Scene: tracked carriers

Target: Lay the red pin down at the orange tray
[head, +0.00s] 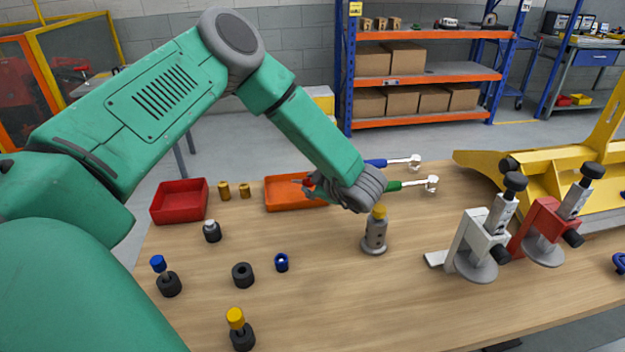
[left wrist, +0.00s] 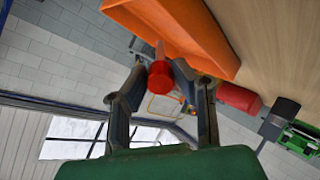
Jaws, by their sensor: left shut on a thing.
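The red pin (left wrist: 160,76) is between the two fingertips of my left gripper (left wrist: 160,70), which is shut on it. Its broad red head faces the wrist camera, and a thinner shaft extends beyond it toward the orange tray (left wrist: 190,28). In the head view my left gripper (head: 312,188) is at the right part of the orange tray (head: 288,207), with a little red of the pin showing at the fingers. I cannot tell whether the pin touches the tray. The tray's right end is partly hidden by my wrist. My right gripper is not in view.
A red tray (head: 180,217) and two brass pieces (head: 224,191) stand left of the orange tray. Green-handled (head: 405,186) and blue-handled tools lie to the right. A grey post with a yellow top (head: 375,236) stands in front of my wrist. Several black holders occupy the left front.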

